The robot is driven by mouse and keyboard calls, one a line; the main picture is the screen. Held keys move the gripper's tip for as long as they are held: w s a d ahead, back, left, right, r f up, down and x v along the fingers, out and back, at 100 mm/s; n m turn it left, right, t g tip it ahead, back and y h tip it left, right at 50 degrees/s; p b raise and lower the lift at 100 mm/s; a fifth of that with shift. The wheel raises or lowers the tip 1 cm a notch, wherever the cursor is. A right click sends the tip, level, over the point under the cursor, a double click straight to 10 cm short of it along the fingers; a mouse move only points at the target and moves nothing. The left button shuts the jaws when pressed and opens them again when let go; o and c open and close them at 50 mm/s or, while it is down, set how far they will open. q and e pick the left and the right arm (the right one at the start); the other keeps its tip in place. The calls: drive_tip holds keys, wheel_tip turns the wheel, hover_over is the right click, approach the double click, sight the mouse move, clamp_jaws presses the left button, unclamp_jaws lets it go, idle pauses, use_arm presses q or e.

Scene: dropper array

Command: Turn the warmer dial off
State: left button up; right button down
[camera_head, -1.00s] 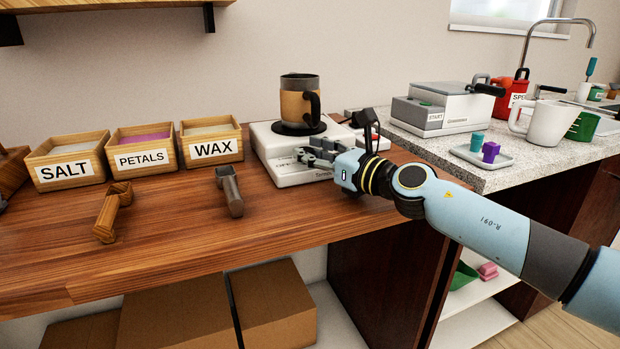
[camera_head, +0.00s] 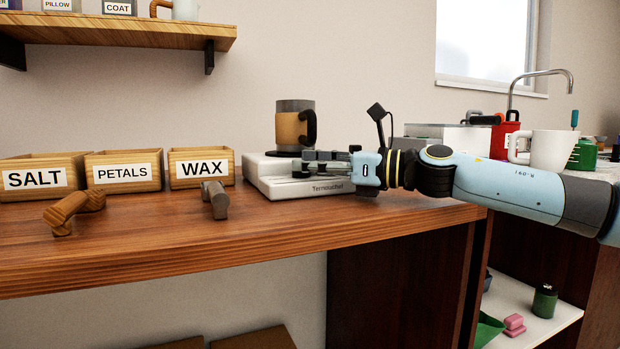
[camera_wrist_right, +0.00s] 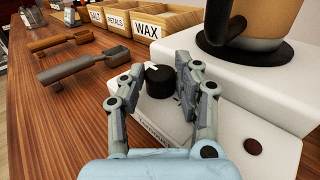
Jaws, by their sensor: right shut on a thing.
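The warmer (camera_head: 292,187) is a white box on the wooden counter, also in the right wrist view (camera_wrist_right: 235,112). Its black round dial (camera_wrist_right: 160,81) sits on the lower front part, between the fingers of my right gripper (camera_wrist_right: 160,68). The gripper is shut on the dial. In the head view my right gripper (camera_head: 322,160) reaches in from the right over the warmer's front, and its fingers hide the dial. A mug with a tan band (camera_head: 294,126) stands on the warmer's dark round plate (camera_wrist_right: 243,62). My left gripper is not in view.
Wooden boxes labelled SALT (camera_head: 35,180), PETALS (camera_head: 123,173) and WAX (camera_head: 201,169) stand left of the warmer. Two scoops (camera_head: 72,208) (camera_head: 216,199) lie before them. A wooden shelf (camera_head: 120,35) hangs above. A dark button (camera_wrist_right: 253,146) is beside the gripper.

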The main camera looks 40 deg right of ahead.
idle(0.3)
drive_tip(key=c, duration=0.9)
unclamp_jaws()
drive_tip(key=shift+c, duration=0.2)
